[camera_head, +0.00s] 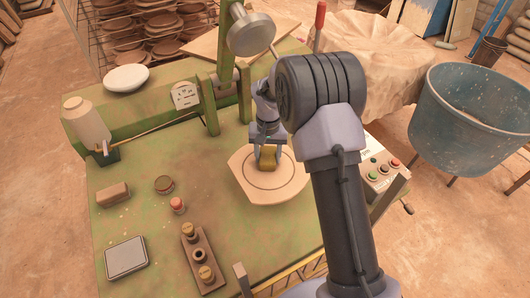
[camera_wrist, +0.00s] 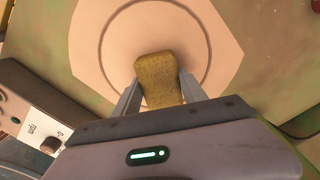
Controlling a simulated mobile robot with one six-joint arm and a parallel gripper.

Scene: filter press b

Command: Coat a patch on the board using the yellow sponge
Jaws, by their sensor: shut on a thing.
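The yellow sponge (camera_head: 268,158) is held between the fingers of my gripper (camera_head: 268,150), over the pale board. It also shows in the wrist view (camera_wrist: 158,80), gripped between the two fingers (camera_wrist: 158,95). The board (camera_head: 258,192) is a pale, rounded slab with cut corners and a dark ring drawn on it, lying on the green table. In the wrist view the board (camera_wrist: 90,45) spreads under the sponge, and the sponge overlaps the near part of the ring. I cannot tell whether the sponge touches the board. No coated patch is distinguishable.
On the green table (camera_head: 225,262) stand a bottle (camera_head: 88,124), a white bowl (camera_head: 126,78), a brown block (camera_head: 113,194), a grey-topped box (camera_head: 126,256) and a rack with brass knobs (camera_head: 202,262). A button panel (camera_head: 380,172) is right of the board. A blue tub (camera_head: 465,130) stands farther right.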

